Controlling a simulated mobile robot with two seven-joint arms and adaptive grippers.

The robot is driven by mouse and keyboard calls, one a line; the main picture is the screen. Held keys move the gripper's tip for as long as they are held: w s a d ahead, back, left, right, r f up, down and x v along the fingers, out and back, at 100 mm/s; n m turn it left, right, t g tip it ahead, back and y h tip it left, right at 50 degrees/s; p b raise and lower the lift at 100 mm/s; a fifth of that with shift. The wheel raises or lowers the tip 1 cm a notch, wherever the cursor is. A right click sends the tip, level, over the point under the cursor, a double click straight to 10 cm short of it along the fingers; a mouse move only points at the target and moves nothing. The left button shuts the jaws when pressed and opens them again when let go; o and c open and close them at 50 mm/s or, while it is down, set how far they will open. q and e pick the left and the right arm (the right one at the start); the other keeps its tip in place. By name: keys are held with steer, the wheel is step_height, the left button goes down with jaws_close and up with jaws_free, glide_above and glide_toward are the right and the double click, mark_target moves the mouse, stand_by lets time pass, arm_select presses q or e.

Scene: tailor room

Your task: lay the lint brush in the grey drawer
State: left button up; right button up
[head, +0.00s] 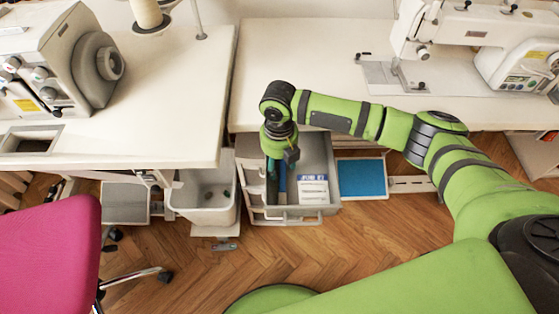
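The grey drawer (318,157) is pulled out under the right-hand sewing table. My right gripper (277,160) points down over the left part of the drawer, and its fingers are mostly hidden by the wrist above them. A narrow blue item (282,184) shows just below and beside the gripper. It may be the lint brush, but I cannot tell for sure, nor whether the fingers hold it. A white packet with blue print (313,189) lies in the drawer to the right of the gripper. My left gripper is not in view.
Sewing machines stand on the left table (165,110) and the right table (300,60). A pale open bin (203,213) is left of the drawer. A blue-topped pedal (362,178) is on the right. A pink chair (50,255) stands front left.

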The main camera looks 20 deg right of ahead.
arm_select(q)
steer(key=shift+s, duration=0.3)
arm_select(e)
step_height(320, 180, up, 12)
stand_by(0.3)
stand_by(0.5)
